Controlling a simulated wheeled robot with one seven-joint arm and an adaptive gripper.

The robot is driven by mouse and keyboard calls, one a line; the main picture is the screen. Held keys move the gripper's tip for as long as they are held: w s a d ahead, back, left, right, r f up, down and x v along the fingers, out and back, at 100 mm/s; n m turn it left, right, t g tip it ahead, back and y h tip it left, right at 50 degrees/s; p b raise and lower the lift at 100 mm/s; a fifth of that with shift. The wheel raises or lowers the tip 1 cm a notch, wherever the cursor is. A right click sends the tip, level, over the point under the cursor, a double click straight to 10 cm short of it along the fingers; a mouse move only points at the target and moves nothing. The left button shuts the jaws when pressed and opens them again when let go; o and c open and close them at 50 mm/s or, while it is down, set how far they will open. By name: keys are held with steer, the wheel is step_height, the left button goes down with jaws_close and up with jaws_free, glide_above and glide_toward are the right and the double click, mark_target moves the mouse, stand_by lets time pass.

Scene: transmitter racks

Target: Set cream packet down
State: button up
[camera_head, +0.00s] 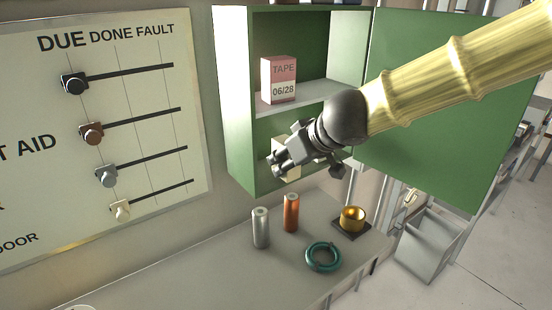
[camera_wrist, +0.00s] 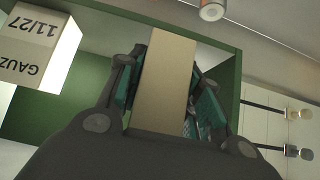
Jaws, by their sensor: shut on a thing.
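My gripper (camera_head: 285,160) is at the lower compartment of the open green cabinet (camera_head: 238,120). In the wrist view, my gripper (camera_wrist: 168,85) is shut on the cream packet (camera_wrist: 165,75), a plain tan block standing between the two teal-padded fingers. In the head view a small pale patch shows beside the fingers, mostly covered by them. Whether the packet touches the compartment floor cannot be told. A pale box marked GAUZ and 11/27 (camera_wrist: 38,45) is at the left of the wrist view, upside down in the picture.
A pink TAPE box (camera_head: 279,80) stands on the shelf above. The cabinet door (camera_head: 430,130) is swung open to the right. A silver cylinder (camera_head: 261,229), an orange cylinder (camera_head: 291,213), a teal ring (camera_head: 323,267) and a brass cup (camera_head: 352,219) are on the counter below.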

steer(key=shift+w+a+f, duration=0.15)
steer(key=shift+w, duration=0.35)
steer(key=shift+a+r, duration=0.15)
steer(key=shift+r, duration=0.05)
steer(key=shift+w+a+r, duration=0.1)
steer(key=shift+w+a, duration=0.15)
steer(key=shift+a, duration=0.05)
steer(key=shift+w+a+f, duration=0.35)
steer(key=shift+w, duration=0.15)
steer(key=shift+w+a+f, duration=0.3)
steer(key=shift+w, duration=0.2)
steer(key=shift+w+f+b, duration=0.1)
steer(key=shift+f+b, duration=0.3)
steer(key=shift+s+d+r, duration=0.2)
steer(key=shift+s+r, duration=0.05)
steer(key=shift+s, duration=0.05)
steer(key=shift+a+f, duration=0.1)
steer(key=o, duration=0.7)
steer(key=shift+w+a+f, duration=0.1)
steer(key=shift+w+f, duration=0.05)
steer(key=shift+c, duration=0.2)
steer(key=o, duration=0.5)
steer(key=shift+c, duration=0.2)
